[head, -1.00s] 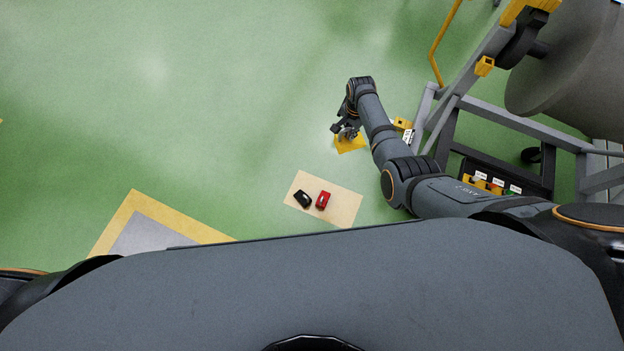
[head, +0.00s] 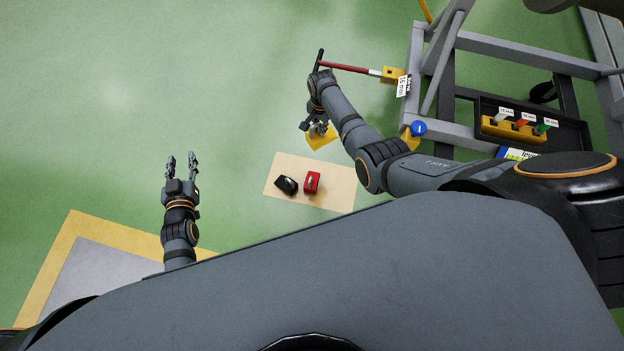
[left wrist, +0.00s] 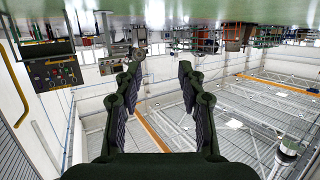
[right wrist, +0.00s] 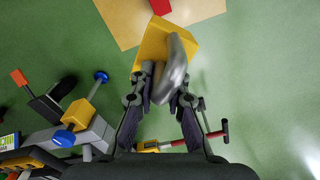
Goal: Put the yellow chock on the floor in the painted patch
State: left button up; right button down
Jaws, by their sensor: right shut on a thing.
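The yellow chock (head: 321,140) shows in the head view below my right gripper (head: 318,126). In the right wrist view the yellow chock (right wrist: 155,44) has a curved silver handle, and my right gripper (right wrist: 160,85) is shut on it. I cannot tell whether the chock touches the floor. A grey floor patch with a yellow painted border (head: 55,257) lies at the lower left of the head view, partly hidden by my body. My left gripper (head: 180,163) is open and empty above the floor near that patch; its spread fingers also show in the left wrist view (left wrist: 158,80).
A tan board (head: 335,194) holds a black item (head: 287,185) and a red item (head: 311,182), between the chock and my body. A grey frame stand (head: 480,47) with a red-handled bar (head: 345,67) stands right. Green floor at upper left is clear.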

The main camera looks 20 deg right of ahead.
pick_arm(q)
notch_tip(320, 180, up, 8)
jog(key=d+t+b, duration=0.2)
jog(key=t+b, duration=0.4)
jog(key=b, duration=0.8)
pick_arm(e)
notch_tip(320, 180, down, 18)
pick_arm(q)
jog(key=s+f+g+p, duration=0.1)
jog(key=s+f+g, duration=0.3)
jog(key=f, duration=0.6)
jog(key=s+f+g+h+p, duration=0.1)
jog(key=s+f+g, duration=0.3)
jog(key=f, duration=0.6)
jog(key=shift+d+g, duration=0.45)
jog(key=shift+g, duration=0.65)
pick_arm(e)
jog(key=s+d+f+n, duration=0.1)
jog(key=s+d+n, duration=0.2)
jog(key=s, duration=0.6)
jog(key=s+d+f+n, duration=0.1)
jog(key=s+d+n, duration=0.2)
jog(key=s, duration=0.7)
jog(key=s+d+f+n, duration=0.1)
jog(key=s+d+n, duration=0.3)
jog(key=s, duration=0.5)
jog(key=shift+s+d, duration=0.2)
jog(key=shift+d, duration=0.3)
